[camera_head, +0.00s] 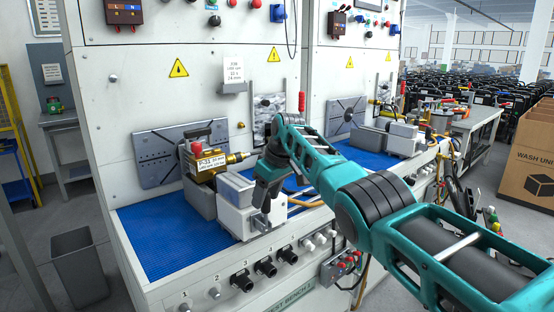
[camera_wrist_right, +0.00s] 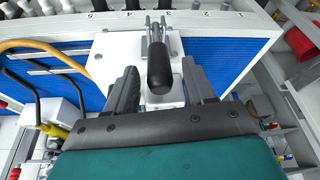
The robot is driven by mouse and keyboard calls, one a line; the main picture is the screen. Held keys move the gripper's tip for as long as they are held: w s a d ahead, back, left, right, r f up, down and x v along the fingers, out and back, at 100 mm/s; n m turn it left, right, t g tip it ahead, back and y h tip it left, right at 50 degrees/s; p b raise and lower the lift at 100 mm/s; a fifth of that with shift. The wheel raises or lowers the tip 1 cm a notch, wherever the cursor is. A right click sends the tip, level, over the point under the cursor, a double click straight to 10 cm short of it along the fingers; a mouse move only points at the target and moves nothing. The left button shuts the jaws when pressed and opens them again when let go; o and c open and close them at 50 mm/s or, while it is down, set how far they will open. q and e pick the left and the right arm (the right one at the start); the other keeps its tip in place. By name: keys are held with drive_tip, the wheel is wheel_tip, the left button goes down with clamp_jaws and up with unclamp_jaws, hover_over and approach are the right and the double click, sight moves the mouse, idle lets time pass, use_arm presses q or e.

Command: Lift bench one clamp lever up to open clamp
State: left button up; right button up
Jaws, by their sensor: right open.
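Bench one's clamp is a white block (camera_head: 240,222) with a metal bracket on the blue mat (camera_head: 165,240). In the right wrist view, the clamp lever's black grip (camera_wrist_right: 160,68) lies between the two fingers of my right gripper (camera_wrist_right: 160,88), with a gap visible on each side. Its metal arms run up to the bracket on the white block (camera_wrist_right: 122,50). My right gripper also shows in the head view (camera_head: 264,196), pointing down over the block. There it hides most of the lever. The gripper is open. My left gripper is out of view.
A brass valve fitting (camera_head: 205,160) with a tag and a red knob stands left of the block. Black knobs (camera_head: 242,281) line the bench front. A similar second bench (camera_head: 375,160) stands to the right. The left part of the mat is clear.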

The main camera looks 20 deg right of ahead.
drive_tip(key=v, duration=1.1)
drive_tip(key=shift+s, duration=0.1)
drive_tip(key=s+a+f, duration=0.1)
drive_tip(key=s+f, duration=0.4)
drive_tip(key=f, duration=0.4)
drive_tip(key=s+a+f+m+h, duration=0.1)
drive_tip(key=s+a+f, duration=0.1)
drive_tip(key=s+f, duration=0.5)
drive_tip(key=s+a+f, duration=0.1)
drive_tip(key=s+f, duration=0.3)
drive_tip(key=f, duration=0.7)
drive_tip(key=s+f+m, duration=0.2)
drive_tip(key=s+m, duration=0.1)
drive_tip(key=s, duration=2.3)
drive_tip(key=w+a+f+t+y, duration=0.1)
drive_tip(key=w+a+f+t, duration=0.2)
drive_tip(key=w+f+t, duration=0.4)
drive_tip(key=shift+a+f+n, duration=0.4)
drive_tip(key=shift+f, duration=0.45)
